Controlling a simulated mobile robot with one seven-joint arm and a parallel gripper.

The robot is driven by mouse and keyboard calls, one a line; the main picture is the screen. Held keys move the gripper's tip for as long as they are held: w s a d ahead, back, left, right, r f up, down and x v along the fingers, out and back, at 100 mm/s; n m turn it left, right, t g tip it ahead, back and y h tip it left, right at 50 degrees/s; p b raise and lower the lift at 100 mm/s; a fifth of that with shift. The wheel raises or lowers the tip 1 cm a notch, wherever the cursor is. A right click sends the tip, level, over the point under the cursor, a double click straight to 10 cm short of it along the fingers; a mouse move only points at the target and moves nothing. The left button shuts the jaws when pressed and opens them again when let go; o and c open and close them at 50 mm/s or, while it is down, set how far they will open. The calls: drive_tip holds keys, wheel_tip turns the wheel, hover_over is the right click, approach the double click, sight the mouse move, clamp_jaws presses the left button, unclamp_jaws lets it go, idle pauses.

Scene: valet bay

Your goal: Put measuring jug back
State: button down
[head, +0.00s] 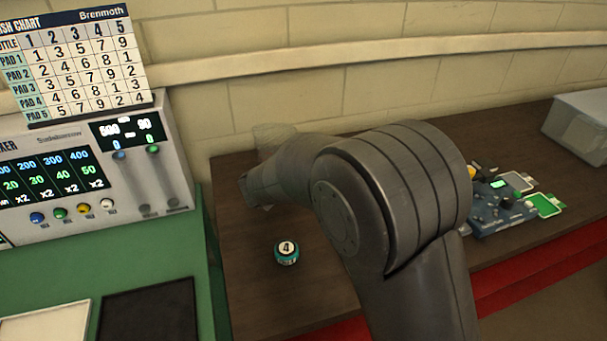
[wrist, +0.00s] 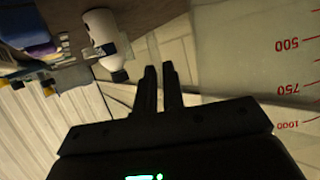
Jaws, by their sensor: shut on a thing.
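The measuring jug (wrist: 275,70) fills the right of the wrist view, a clear wall with red marks 500, 750 and 1000. My gripper (wrist: 160,76) is shut on the jug, its two dark fingers close together beside the wall. The exact spot they grip cannot be made out. In the head view a faint see-through part of the jug (head: 270,134) shows above the dark wooden bench (head: 240,290), behind my arm. My arm hides the gripper and most of the jug there.
A round teal item marked 4 (head: 286,252) stands on the bench near the left end. A blue device (head: 490,213) with green cards (head: 543,205) lies right of my arm. A clear bin (head: 580,125) stands far right. A mixer machine (head: 90,170) stands left. A white bottle (wrist: 99,28) shows in the wrist view.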

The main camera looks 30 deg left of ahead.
drive_tip(key=shift+f, duration=1.45)
drive_tip(key=c, duration=1.5)
unclamp_jaws()
drive_tip(key=shift+f, duration=0.1)
drive_tip(key=shift+c, duration=0.2)
drive_tip(key=shift+s+r, duration=0.15)
drive_tip(key=shift+r, duration=0.05)
drive_tip(key=v, duration=1.1)
drive_tip(key=shift+s, duration=0.35)
drive_tip(key=shift+r, duration=0.1)
